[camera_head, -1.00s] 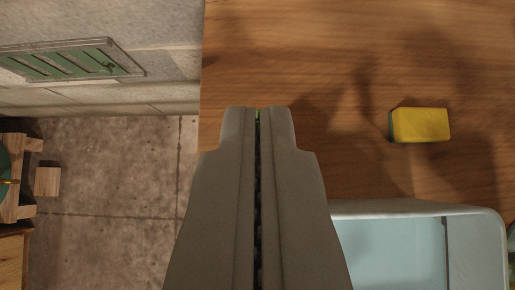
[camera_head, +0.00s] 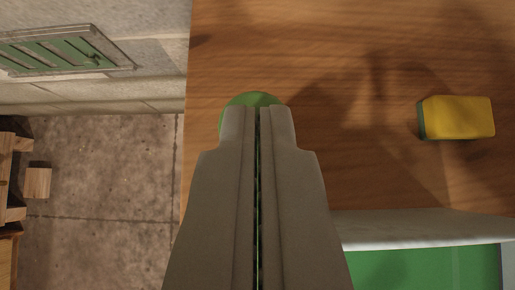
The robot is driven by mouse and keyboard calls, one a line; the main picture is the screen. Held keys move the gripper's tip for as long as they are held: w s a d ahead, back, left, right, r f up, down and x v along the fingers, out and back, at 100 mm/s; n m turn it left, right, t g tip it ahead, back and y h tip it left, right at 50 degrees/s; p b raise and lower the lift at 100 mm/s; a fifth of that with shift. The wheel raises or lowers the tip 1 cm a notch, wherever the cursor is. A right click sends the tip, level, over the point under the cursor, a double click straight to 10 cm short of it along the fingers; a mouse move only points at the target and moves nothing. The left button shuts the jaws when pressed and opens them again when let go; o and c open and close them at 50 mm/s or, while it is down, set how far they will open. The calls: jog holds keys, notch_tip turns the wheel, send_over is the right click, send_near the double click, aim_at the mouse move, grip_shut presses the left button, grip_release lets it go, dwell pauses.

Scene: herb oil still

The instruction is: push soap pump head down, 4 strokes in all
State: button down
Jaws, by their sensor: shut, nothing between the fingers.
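My gripper (camera_head: 257,112) is shut and empty, pointing down over the wooden counter near its left edge. A round green thing (camera_head: 252,98) shows just beyond and beside the fingertips. It may be part of the soap pump, but its shape is mostly hidden behind my gripper. I cannot tell whether the fingertips touch it. No pump head can be made out clearly.
A yellow sponge with a green side (camera_head: 458,118) lies on the wooden counter (camera_head: 330,40) to the right. A pale-rimmed basin (camera_head: 430,228) with green inside is at the lower right. The floor (camera_head: 100,170) and a green wall vent (camera_head: 60,50) are left.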

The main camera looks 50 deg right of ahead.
jog(key=shift+f, duration=0.3)
notch_tip(320, 180, up, 4)
jog(key=v, duration=1)
jog(key=shift+r, duration=0.2)
jog(key=shift+s, duration=0.15)
dwell(0.4)
